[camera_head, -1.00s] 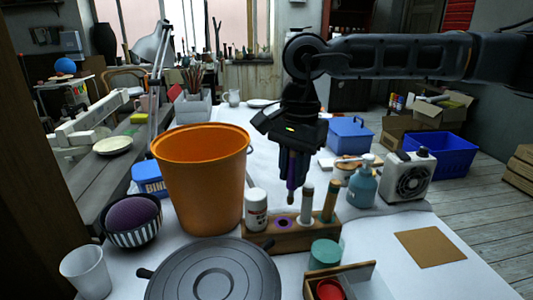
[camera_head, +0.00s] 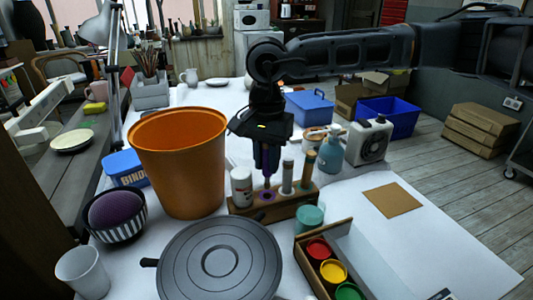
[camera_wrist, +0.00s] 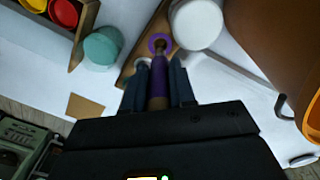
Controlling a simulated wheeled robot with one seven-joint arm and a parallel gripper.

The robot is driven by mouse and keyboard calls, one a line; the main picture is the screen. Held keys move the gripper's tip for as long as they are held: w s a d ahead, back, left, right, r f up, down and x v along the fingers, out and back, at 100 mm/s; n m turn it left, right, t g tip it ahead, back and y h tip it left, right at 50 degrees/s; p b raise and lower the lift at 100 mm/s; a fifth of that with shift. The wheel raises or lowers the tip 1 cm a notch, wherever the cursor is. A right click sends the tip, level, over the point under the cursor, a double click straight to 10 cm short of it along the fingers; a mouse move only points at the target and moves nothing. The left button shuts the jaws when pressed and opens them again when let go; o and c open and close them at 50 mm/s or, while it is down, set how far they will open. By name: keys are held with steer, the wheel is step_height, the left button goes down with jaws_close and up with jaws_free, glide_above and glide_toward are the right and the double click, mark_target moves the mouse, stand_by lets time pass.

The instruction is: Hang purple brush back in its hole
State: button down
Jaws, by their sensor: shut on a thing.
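My gripper (camera_head: 267,160) is shut on the purple brush (camera_wrist: 157,82), which it holds upright, tip down, over the wooden brush holder (camera_head: 300,204). The purple-ringed hole (camera_head: 267,196) is in the holder, left of two standing brushes (camera_head: 288,176). It also shows in the wrist view (camera_wrist: 158,42), where the brush tip overlaps the ring's lower edge. I cannot tell whether the tip is inside the hole or just above it. The fingers hide most of the brush in the head view.
A white jar (camera_head: 241,187) stands close at the holder's left, with the orange bucket (camera_head: 180,165) beyond it. A teal jar (camera_head: 309,218) and a paint box (camera_head: 345,262) are in front, beside a black-lidded pot (camera_head: 220,262). A blue bottle (camera_head: 331,152) is behind right.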

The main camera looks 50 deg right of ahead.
mark_target(267, 176)
steer(key=shift+f, duration=0.45)
steer(key=shift+f, duration=0.15)
steer(key=shift+f+b, duration=2.15)
steer(key=shift+b, duration=0.2)
steer(key=shift+f+b, duration=0.5)
steer(key=c, duration=0.8)
jaws_free()
steer(key=shift+c, duration=0.2)
steer(key=shift+r, duration=0.1)
steer(key=shift+r+p, duration=0.3)
steer(key=shift+r, duration=3.55)
